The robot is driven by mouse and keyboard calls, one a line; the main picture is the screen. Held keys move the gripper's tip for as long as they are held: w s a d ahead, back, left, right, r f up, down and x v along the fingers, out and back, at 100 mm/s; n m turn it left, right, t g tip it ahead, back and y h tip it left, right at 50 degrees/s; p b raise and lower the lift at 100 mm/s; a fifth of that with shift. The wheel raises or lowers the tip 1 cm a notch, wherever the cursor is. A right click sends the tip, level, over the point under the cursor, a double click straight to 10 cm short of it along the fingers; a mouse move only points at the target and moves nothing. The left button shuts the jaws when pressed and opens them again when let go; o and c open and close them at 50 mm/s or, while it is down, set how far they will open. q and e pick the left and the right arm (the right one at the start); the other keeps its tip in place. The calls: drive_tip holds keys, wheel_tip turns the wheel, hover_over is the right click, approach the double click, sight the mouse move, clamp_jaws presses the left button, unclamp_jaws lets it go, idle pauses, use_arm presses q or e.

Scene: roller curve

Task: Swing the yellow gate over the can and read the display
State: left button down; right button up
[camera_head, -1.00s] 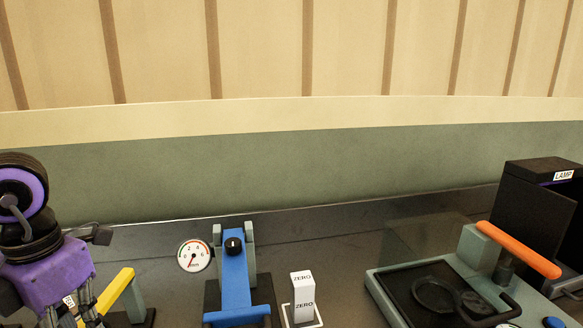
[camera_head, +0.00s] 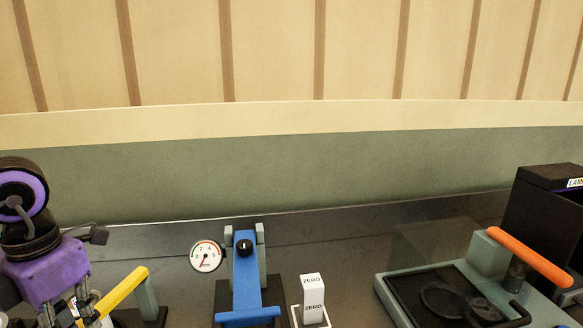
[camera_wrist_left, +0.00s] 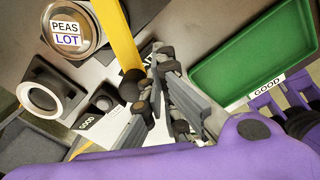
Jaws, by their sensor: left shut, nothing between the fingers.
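The yellow gate (camera_head: 124,290) is a bar on a grey post (camera_head: 150,304) at the lower left of the head view. The bar also shows in the left wrist view (camera_wrist_left: 119,38), its upper end running out of frame. The can (camera_wrist_left: 72,28), with a PEAS LOT label on top, stands left of the bar there; I cannot tell whether the bar is over it. My left gripper (camera_head: 72,314) is shut and empty near the bar's lower end. Its fingers (camera_wrist_left: 152,85) overlap the bar's end in the wrist view; contact is unclear. My right gripper is out of view. I cannot identify the gate's display.
A white dial gauge (camera_head: 205,256) stands beside a blue lever fixture (camera_head: 246,285). A white ZERO block (camera_head: 312,300) and an orange-handled fixture (camera_head: 530,256) stand to the right. A green tray (camera_wrist_left: 252,55) by a GOOD label and a white ring (camera_wrist_left: 45,97) flank the fingers.

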use_arm(q)
drive_tip(key=shift+a, duration=0.1)
drive_tip(key=shift+w+a, duration=0.1)
drive_tip(key=shift+a, duration=0.7)
drive_tip(key=shift+w+a+p, duration=0.1)
drive_tip(key=shift+a+p, duration=0.35)
drive_tip(key=shift+a, duration=0.35)
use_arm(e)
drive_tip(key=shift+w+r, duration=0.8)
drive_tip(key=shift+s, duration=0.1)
use_arm(q)
drive_tip(key=shift+w+a, duration=0.1)
drive_tip(key=shift+a, duration=0.25)
drive_tip(key=a, duration=0.1)
drive_tip(key=w+a, duration=0.1)
drive_tip(key=shift+a, duration=0.35)
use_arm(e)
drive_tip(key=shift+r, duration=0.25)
